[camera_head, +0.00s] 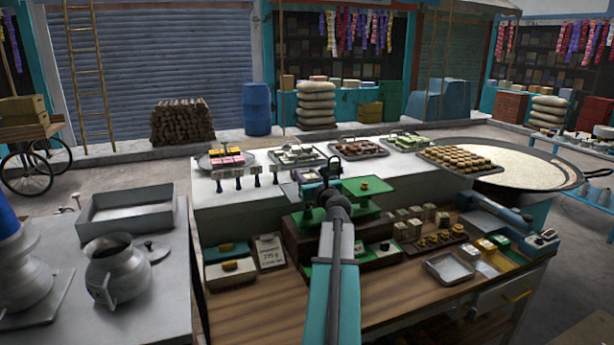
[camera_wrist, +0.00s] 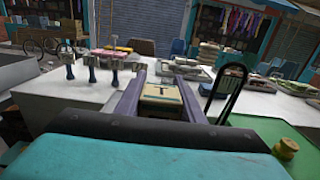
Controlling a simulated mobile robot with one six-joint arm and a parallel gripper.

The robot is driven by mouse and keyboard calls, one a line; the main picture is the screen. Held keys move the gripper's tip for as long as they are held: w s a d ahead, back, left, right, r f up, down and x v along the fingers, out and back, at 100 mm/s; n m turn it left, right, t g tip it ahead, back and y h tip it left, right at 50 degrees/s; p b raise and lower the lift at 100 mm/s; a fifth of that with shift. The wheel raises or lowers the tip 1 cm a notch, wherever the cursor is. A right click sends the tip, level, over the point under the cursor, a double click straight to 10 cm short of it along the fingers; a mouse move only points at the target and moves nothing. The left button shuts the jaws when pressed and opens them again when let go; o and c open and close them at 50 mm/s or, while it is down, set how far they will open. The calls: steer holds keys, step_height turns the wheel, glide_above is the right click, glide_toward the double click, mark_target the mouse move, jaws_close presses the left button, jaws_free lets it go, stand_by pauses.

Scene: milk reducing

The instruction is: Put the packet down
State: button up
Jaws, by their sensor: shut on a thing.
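My gripper (camera_wrist: 161,88) is shut on a small cream and teal packet (camera_wrist: 161,98), seen between its two fingers in the wrist view. In the head view my gripper (camera_head: 313,178) is at the far end of my arm, over the front of the white counter (camera_head: 250,203). The packet is mostly hidden or too small to make out there. The wrist view shows the white counter top (camera_wrist: 100,88) beyond and below the packet. I cannot tell whether the packet touches it.
A green balance scale (camera_head: 362,205) stands just right of my arm, with a brown piece on its raised pan. Small stamps (camera_head: 237,179) stand left of my gripper. Trays of sweets (camera_head: 296,155) line the back of the counter. A wide pan (camera_head: 520,168) is at right.

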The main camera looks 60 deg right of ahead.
steer(key=o, duration=1.1)
steer(key=shift+r, duration=0.15)
steer(key=shift+v, duration=0.9)
steer(key=shift+b+v, duration=1.45)
steer(key=shift+v, duration=3.6)
